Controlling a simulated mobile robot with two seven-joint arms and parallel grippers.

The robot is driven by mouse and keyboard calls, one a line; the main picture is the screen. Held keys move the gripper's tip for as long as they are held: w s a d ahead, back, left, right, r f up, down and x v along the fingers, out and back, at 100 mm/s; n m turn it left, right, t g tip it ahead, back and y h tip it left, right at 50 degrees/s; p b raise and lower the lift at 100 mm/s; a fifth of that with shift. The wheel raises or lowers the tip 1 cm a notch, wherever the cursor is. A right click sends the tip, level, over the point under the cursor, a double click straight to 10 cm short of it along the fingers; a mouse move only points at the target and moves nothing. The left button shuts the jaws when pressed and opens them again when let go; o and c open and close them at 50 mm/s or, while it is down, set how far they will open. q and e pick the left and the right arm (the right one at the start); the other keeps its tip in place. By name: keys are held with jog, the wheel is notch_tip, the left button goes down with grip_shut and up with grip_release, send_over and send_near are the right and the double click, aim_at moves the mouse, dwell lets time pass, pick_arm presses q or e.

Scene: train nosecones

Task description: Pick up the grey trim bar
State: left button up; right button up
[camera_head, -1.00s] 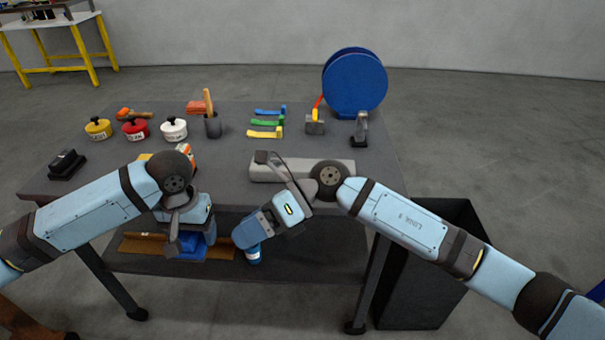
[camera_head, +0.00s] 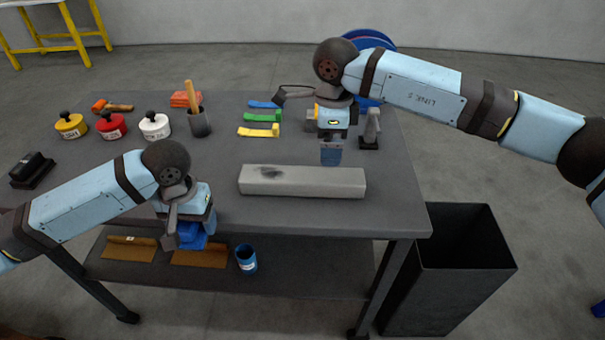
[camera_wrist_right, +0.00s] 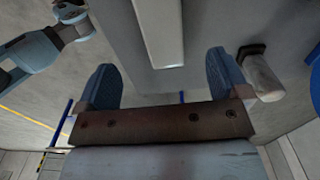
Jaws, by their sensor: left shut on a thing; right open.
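The grey trim bar (camera_head: 302,182) lies flat on the table, long side left to right, with a dark smudge on its top left part. It also shows in the right wrist view (camera_wrist_right: 158,28), ahead of the fingers. My right gripper (camera_head: 331,158) is pointed down near the bar's right part, at its back side in the picture. In the wrist view it is open and empty (camera_wrist_right: 162,80), apart from the bar. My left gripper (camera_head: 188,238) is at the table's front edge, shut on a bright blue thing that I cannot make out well.
Yellow, red and white pots (camera_head: 112,126), a cup with a wooden handle (camera_head: 198,122), coloured strips (camera_head: 262,117) and a grey upright tool (camera_head: 371,130) stand behind. A black bin (camera_head: 470,260) is at right. A blue can (camera_head: 246,260) is on the lower shelf.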

aim_at(330, 175)
notch_tip(330, 175, down, 6)
jog(key=shift+s+f, duration=0.1)
jog(key=f, duration=0.5)
jog(key=shift+d+f, duration=0.3)
jog(key=shift+c, duration=0.4)
jog(key=shift+r, duration=0.1)
jog(key=c, duration=1.1)
